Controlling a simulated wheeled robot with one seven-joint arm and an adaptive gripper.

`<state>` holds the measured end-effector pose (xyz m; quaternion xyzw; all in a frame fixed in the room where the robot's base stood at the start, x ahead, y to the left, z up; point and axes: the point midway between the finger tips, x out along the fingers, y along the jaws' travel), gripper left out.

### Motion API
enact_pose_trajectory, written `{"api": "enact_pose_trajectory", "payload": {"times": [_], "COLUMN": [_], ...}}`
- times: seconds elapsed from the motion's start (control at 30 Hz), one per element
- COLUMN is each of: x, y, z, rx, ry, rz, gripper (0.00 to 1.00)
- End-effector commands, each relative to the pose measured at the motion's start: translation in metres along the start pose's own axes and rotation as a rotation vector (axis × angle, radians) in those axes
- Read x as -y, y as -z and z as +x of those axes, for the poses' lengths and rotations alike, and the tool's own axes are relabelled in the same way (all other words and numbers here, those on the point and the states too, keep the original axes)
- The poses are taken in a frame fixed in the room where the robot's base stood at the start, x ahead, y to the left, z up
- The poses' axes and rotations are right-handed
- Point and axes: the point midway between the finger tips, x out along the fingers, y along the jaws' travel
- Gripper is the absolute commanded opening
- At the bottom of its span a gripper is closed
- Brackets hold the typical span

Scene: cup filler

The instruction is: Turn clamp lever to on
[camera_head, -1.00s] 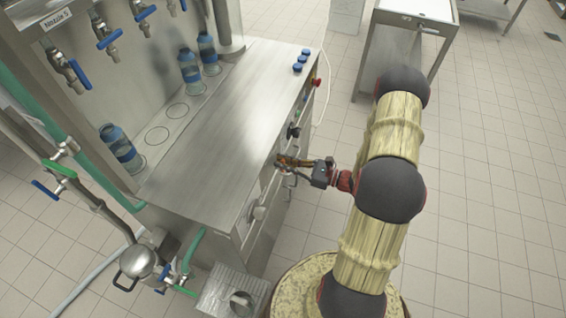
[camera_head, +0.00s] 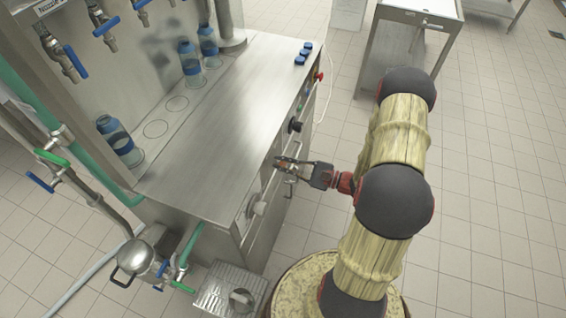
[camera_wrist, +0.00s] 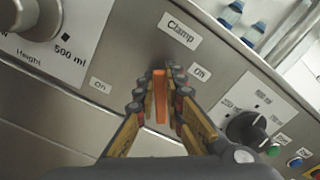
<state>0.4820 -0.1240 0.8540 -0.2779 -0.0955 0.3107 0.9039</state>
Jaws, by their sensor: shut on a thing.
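The clamp lever (camera_wrist: 160,95) is a narrow orange bar on the steel front panel, below the "Clamp" label (camera_wrist: 180,31). In the wrist view it stands nearly upright in the picture, while the panel's labels are tilted. My gripper (camera_wrist: 161,82) is shut on the lever, with one finger on each side.
A dark rotary knob (camera_wrist: 246,130) is right of the lever, and a large "Height" knob (camera_wrist: 38,18) is at upper left. The steel counter (camera_head: 235,125) lies above the panel. Several bottles, including one at the front left (camera_head: 120,140), stand behind. A tray (camera_head: 222,285) sits below left.

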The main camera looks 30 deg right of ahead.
Motion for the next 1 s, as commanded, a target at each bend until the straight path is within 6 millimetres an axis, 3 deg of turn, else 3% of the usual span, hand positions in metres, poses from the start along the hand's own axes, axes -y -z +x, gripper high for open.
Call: {"api": "enact_pose_trajectory", "payload": {"times": [0.6,1.0], "x": [-0.025,-0.034], "y": [0.01,0.017], "z": [0.0,0.0], "rx": [0.0,0.0], "ry": [-0.001,-0.002], "rz": [-0.584,-0.875], "gripper": [0.0,0.0]}}
